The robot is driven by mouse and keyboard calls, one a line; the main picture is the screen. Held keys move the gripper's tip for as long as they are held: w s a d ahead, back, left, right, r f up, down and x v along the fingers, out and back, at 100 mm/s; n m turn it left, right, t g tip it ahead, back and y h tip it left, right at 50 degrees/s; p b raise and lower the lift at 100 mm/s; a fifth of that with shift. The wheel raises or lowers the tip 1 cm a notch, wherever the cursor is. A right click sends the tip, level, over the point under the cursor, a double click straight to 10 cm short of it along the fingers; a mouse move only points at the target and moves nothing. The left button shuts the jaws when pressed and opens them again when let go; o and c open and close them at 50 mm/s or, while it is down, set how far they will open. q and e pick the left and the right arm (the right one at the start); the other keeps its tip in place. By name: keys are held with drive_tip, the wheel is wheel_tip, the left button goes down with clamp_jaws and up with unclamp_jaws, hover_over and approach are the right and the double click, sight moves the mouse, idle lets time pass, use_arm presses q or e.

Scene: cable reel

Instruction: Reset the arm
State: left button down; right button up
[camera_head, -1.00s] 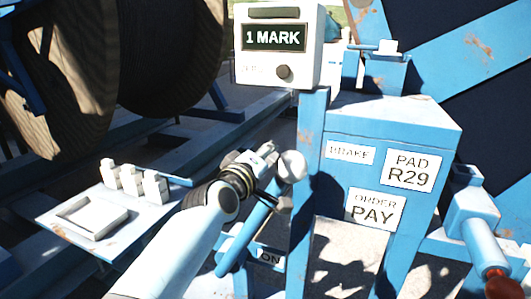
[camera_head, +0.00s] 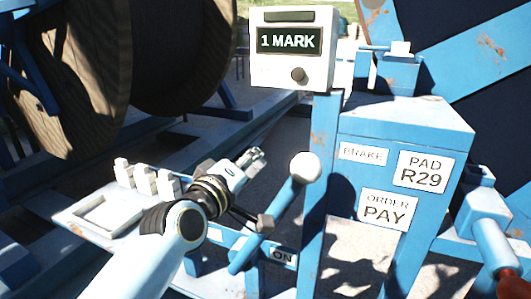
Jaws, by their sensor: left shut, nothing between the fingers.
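My left gripper (camera_head: 251,158) is at the middle of the view, on my pale arm from the lower left. Its fingers are shut and empty. It is left of the blue brake lever (camera_head: 267,229) and its white ball knob (camera_head: 305,167), with a gap between fingertips and knob. The lever leans up to the right beside the blue stand (camera_head: 400,120), which bears labels reading BRAKE, PAD R29 and ORDER PAY. A white counter box (camera_head: 290,47) reading 1 MARK sits at the top. My right gripper is not in view.
A pale shelf (camera_head: 72,222) with a square tray (camera_head: 107,214) and several white blocks (camera_head: 146,178) lies left of my arm. Large wooden cable reels (camera_head: 190,50) stand behind. A blue crank with a red grip (camera_head: 510,287) is at the right.

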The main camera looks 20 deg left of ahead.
use_arm(q)
drive_tip(key=shift+s+a+r, duration=0.1)
drive_tip(key=shift+s+a, duration=0.15)
drive_tip(key=shift+s, duration=0.45)
drive_tip(key=shift+a, duration=0.1)
